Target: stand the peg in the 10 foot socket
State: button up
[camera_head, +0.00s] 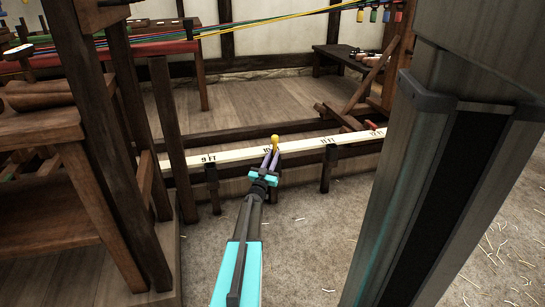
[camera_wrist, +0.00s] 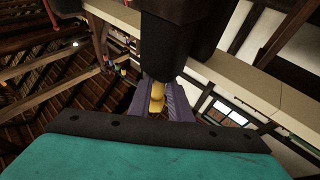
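The peg (camera_head: 275,140) shows as a yellow knob at the tips of my gripper (camera_head: 271,156), over the pale measuring rail (camera_head: 230,153). The 10 foot socket and the peg's lower end are hidden, so I cannot tell whether the peg is in the socket.
Dark posts (camera_head: 310,169) hold up the rail. A small red thing (camera_head: 371,125) is at the rail near 12 ft. Dark timbers and a wooden bench (camera_head: 40,130) stand at left. Coloured ropes (camera_head: 240,28) run across the back.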

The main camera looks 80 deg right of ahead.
jog(key=o, duration=0.4)
jog(key=shift+s+f, duration=0.1)
jog(key=shift+f, duration=0.5)
jog(key=shift+c, duration=0.2)
jog(key=shift+o, duration=0.4)
jog(key=shift+w+f, duration=0.1)
jog(key=shift+w, duration=0.1)
jog(key=r+p+v, duration=0.1)
jog(key=p+v, duration=0.4)
jog(key=v, duration=0.8)
jog(key=shift+a, duration=0.4)
jog(key=shift+f, duration=0.15)
jog(key=shift+s, duration=0.15)
